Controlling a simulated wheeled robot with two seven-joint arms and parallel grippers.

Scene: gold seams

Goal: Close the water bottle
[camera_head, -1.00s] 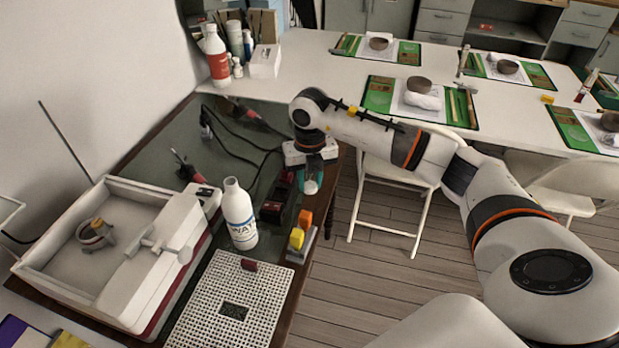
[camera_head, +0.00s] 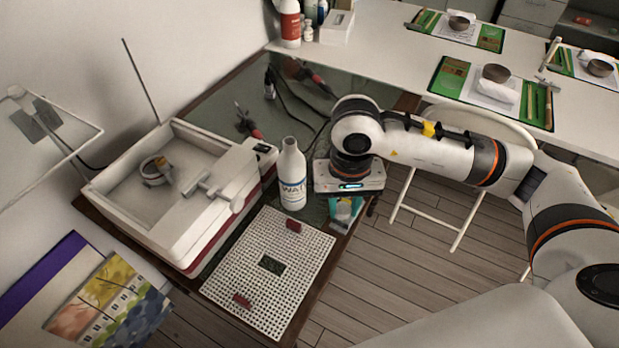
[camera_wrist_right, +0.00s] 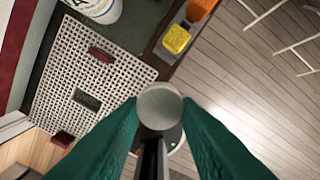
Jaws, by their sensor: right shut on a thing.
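The white water bottle (camera_head: 292,186) with its blue label stands upright on the work table, behind the perforated white board. Its narrow neck points up, and I see no separate cap on it. My right gripper (camera_head: 343,212) is to the right of the bottle and nearer the camera, apart from it, by the table's right edge. In the right wrist view, its teal fingers (camera_wrist_right: 160,118) are shut on a round whitish cap (camera_wrist_right: 160,104). The bottle's lower part (camera_wrist_right: 98,8) shows at that view's top left. My left gripper is not in view.
The perforated board (camera_head: 300,262) carries small red pieces. A white-walled tray machine (camera_head: 112,200) stands left of the bottle. Orange (camera_wrist_right: 199,8) and yellow (camera_wrist_right: 176,40) blocks lie at the table edge below my right gripper. Cables and tools (camera_head: 250,128) lie behind the bottle.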

